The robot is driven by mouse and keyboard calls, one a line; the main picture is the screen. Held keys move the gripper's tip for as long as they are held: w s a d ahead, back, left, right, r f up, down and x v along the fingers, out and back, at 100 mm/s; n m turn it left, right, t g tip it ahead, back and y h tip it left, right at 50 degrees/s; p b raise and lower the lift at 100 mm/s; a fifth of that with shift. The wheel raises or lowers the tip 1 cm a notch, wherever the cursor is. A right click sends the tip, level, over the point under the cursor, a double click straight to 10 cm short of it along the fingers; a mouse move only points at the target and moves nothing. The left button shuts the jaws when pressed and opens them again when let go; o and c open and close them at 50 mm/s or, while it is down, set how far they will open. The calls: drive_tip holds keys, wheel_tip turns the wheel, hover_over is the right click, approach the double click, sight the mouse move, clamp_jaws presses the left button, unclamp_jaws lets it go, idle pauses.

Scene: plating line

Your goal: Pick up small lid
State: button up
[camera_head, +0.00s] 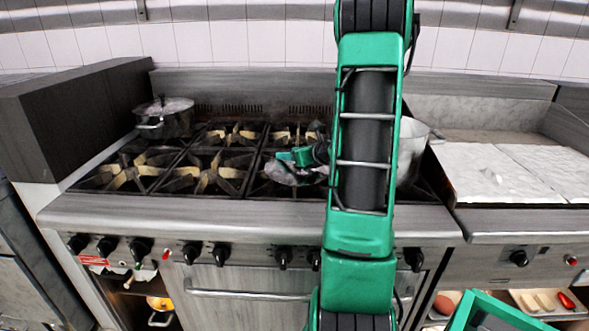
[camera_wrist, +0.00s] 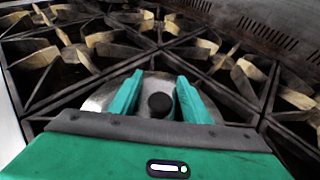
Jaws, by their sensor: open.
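The small lid (camera_wrist: 105,97) is a round silver metal lid with a black knob (camera_wrist: 159,104). It rests on the black stove grates. In the wrist view my gripper (camera_wrist: 157,88) is open, with one green finger on each side of the knob and a gap between finger and knob on both sides. In the head view my gripper (camera_head: 297,157) is over the lid (camera_head: 290,174), to the right of the stove's middle. My own arm hides part of that area.
A lidded pot (camera_head: 165,120) stands at the stove's back left. A larger silver pot (camera_head: 410,150) stands right of the lid, partly behind my arm. Black grates with pale burners (camera_head: 215,175) surround the lid. A flat pale griddle top (camera_head: 500,172) lies to the right.

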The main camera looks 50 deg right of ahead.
clamp_jaws()
drive_tip(key=shift+r, duration=0.1)
